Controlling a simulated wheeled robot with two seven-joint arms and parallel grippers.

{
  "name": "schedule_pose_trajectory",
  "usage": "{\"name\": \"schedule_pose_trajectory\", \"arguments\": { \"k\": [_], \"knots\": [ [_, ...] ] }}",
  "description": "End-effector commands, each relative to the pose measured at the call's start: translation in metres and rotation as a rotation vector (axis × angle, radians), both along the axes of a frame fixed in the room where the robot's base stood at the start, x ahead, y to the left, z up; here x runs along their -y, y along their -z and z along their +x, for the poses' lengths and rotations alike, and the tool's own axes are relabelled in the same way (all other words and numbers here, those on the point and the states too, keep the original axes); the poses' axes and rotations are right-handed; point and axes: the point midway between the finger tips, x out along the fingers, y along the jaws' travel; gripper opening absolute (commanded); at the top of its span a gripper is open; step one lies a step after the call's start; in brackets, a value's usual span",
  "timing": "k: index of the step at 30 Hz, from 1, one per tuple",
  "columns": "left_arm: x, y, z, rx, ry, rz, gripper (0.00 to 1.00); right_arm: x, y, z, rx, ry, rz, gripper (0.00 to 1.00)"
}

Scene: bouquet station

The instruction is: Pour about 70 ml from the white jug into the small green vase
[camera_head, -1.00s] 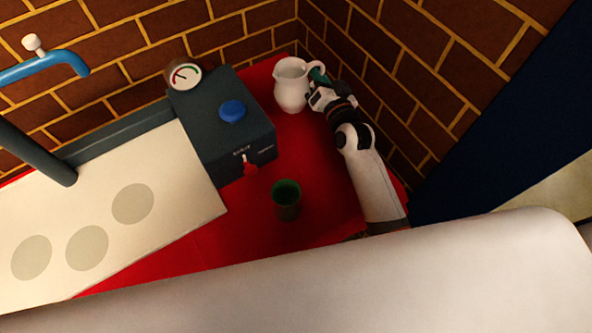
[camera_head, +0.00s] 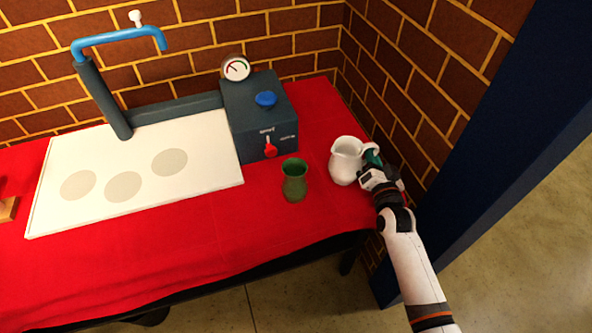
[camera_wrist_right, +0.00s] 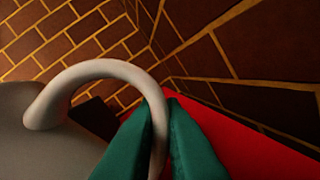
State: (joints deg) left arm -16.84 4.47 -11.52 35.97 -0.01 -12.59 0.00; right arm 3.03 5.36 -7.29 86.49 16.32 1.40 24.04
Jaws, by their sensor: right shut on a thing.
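The white jug (camera_head: 345,163) is at the right end of the red-covered table, roughly upright. My right gripper (camera_head: 373,161) is shut on its handle, on the jug's right side. In the right wrist view the green fingers (camera_wrist_right: 160,140) close around the curved white handle (camera_wrist_right: 110,70), with part of the jug's body (camera_wrist_right: 50,150) at the left. Whether the jug's base touches the cloth is not clear. The small green vase (camera_head: 294,182) stands upright on the cloth, a short gap left of the jug. The jug's contents are not visible. My left gripper is not in view.
A dark box (camera_head: 258,115) with a blue knob, red lever and gauge (camera_head: 236,69) stands behind the vase. A white board (camera_head: 130,180) with grey discs and a blue tap (camera_head: 120,36) are at the left. Brick walls close off the back and right. Cloth in front of the vase is clear.

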Motion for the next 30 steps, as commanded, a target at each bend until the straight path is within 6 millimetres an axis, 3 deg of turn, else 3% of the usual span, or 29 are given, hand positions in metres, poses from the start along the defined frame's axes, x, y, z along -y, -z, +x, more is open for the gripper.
{"name": "schedule_pose_trajectory", "arguments": {
  "k": [13,30],
  "knots": [
    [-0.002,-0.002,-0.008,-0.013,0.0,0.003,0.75,-0.006,-0.014,-0.002,0.039,-0.003,-0.09,0.0],
    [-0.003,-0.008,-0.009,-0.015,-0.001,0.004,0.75,-0.031,-0.056,-0.01,0.15,-0.005,-0.437,0.0]
  ]
}}
